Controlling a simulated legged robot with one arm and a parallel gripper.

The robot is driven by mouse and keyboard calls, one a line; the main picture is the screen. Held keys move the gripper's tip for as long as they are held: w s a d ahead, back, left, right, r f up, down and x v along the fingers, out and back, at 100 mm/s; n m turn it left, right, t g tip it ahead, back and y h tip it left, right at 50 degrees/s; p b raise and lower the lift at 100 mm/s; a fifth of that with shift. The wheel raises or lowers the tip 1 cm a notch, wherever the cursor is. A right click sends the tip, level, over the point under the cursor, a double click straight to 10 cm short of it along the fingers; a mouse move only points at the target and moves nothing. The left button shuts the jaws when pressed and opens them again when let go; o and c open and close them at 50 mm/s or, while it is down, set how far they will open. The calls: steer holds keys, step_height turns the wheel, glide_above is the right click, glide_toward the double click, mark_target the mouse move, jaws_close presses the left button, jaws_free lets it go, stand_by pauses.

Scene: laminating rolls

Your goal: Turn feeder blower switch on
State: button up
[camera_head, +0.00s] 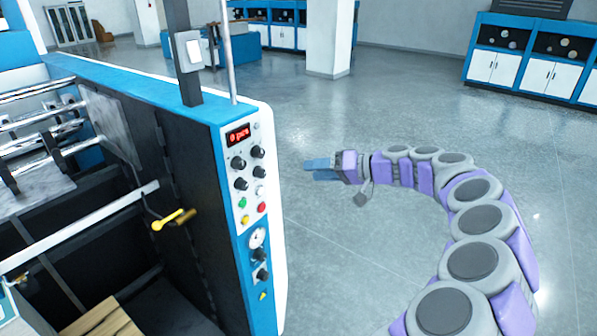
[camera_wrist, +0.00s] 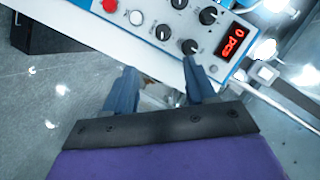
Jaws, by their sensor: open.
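The machine's control panel (camera_head: 249,222) is a white and blue upright face with a red display, black knobs and coloured buttons. It also shows in the wrist view, tilted across the top, with the red display (camera_wrist: 235,41), black knobs (camera_wrist: 190,46) and a white button (camera_wrist: 136,17). I cannot read the labels, so I cannot tell which control is the feeder blower switch. My gripper (camera_head: 309,165) is right of the panel, apart from it, pointing toward it. In the wrist view my gripper's two blue fingers (camera_wrist: 160,66) are spread and empty, below the knobs.
A yellow handle (camera_head: 168,222) sticks out on the machine's inner side. A dark post (camera_head: 178,60) with a switch box (camera_head: 188,50) rises above the panel. Blue cabinets (camera_head: 530,60) and a white pillar (camera_head: 330,38) stand farther back.

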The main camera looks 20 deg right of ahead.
steer(key=shift+v, duration=1.4)
steer(key=s+a+r+n+g+h+b, duration=0.1)
steer(key=s+a+n+g, duration=0.15)
steer(key=s+a, duration=0.5)
steer(key=s+a+n+g+b, duration=0.1)
steer(key=s+a+g, duration=0.3)
steer(key=a, duration=0.7)
steer(key=s+a+f+g+h+b, duration=0.1)
steer(key=s+a+f+h, duration=0.1)
steer(key=s+f, duration=0.3)
steer(key=s+a+f+g+h+b, duration=0.1)
steer(key=s+f+h, duration=0.3)
steer(key=s, duration=1)
steer(key=shift+a+f+g, duration=0.4)
steer(key=shift+f+g, duration=0.15)
steer(key=shift+f, duration=0.05)
steer(key=s+d+f+m+h, duration=0.1)
steer(key=s+d+f, duration=0.1)
steer(key=s, duration=0.2)
steer(key=s+d+f+m+h, duration=0.1)
steer(key=s+d+f+h, duration=0.1)
steer(key=s+d+f, duration=0.1)
steer(key=s+d+f+m+g+h+b, duration=0.1)
steer(key=s+d+f, duration=0.1)
steer(key=s, duration=0.3)
steer(key=shift+s+d+f+h, duration=0.2)
steer(key=shift+s+d+h, duration=0.15)
steer(key=shift+d, duration=0.2)
steer(key=shift+c, duration=0.2)
